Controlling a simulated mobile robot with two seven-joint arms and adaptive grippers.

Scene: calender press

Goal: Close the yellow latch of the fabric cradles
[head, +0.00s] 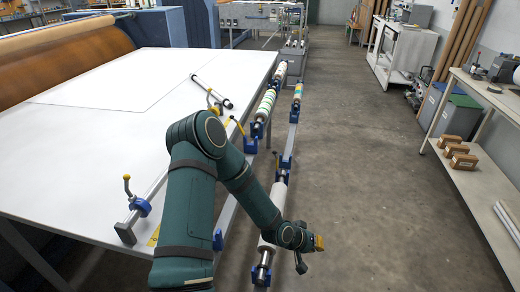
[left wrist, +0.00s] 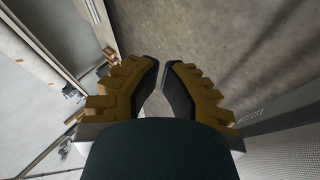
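Blue cradles line the table's right side, including one (head: 250,146) below a patterned fabric roll (head: 266,104). A lever with a yellow knob (head: 240,127) stands tilted up beside this cradle. On the table's near left, a blue clamp (head: 141,206) has an upright lever with a yellow knob (head: 127,178). A white roll (head: 277,205) lies on the lower rail, partly behind my left arm. My left gripper (head: 319,242) is right of this roll, over the floor, away from the levers. In the left wrist view its fingers (left wrist: 161,68) are apart, with only floor between them.
The concrete aisle (head: 350,150) is clear. At right, a shelf (head: 480,180) holds small brown boxes (head: 461,160); bins (head: 455,115) stand behind it.

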